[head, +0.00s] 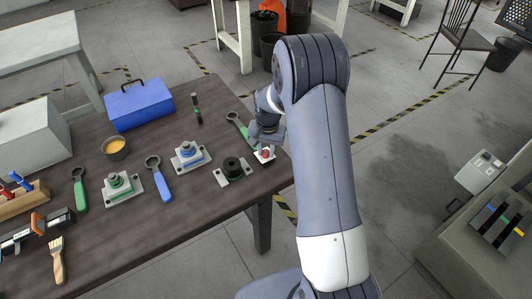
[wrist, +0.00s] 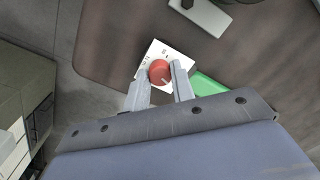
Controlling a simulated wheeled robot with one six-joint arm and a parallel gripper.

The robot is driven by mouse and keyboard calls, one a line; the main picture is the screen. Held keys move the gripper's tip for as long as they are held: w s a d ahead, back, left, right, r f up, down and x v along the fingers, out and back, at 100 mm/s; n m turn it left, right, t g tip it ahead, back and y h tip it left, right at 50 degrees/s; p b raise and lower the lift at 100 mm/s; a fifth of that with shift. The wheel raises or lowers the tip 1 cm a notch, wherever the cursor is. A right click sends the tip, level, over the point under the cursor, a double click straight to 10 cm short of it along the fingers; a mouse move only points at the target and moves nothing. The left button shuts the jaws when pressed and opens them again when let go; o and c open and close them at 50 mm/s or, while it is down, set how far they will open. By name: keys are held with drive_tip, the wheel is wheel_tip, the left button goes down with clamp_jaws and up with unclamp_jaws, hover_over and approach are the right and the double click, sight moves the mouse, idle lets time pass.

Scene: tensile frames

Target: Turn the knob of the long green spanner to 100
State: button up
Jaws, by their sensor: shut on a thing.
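The long green spanner (head: 243,129) lies near the right edge of the table, partly hidden by my gripper. Its green handle (wrist: 212,92) also shows in the wrist view. A red round knob (wrist: 160,72) sits on a white plate (wrist: 150,55) with small dark marks at the handle's end. The knob also shows in the head view (head: 266,153). A short pale line marks the knob's lower right side; the marks are too small to read surely. My gripper (wrist: 161,74) has one finger on each side of the knob and is shut on it.
Left of my gripper on the table (head: 180,218) stand a black fixture (head: 233,172), a blue-nut fixture (head: 190,156) and a green-nut fixture (head: 122,188). A blue spanner (head: 158,180), a shorter green spanner (head: 80,190) and a blue toolbox (head: 140,105) are farther left.

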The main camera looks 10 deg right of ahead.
sight(267, 152)
drive_tip(key=shift+n+b, duration=0.65)
drive_tip(key=shift+n, duration=0.85)
drive_tip(key=o, duration=1)
drive_tip(key=shift+r, duration=0.1)
wheel_tip(267, 152, up, 11)
drive_tip(key=b, duration=0.1)
drive_tip(key=shift+d, duration=0.2)
drive_tip(key=shift+f, duration=0.2)
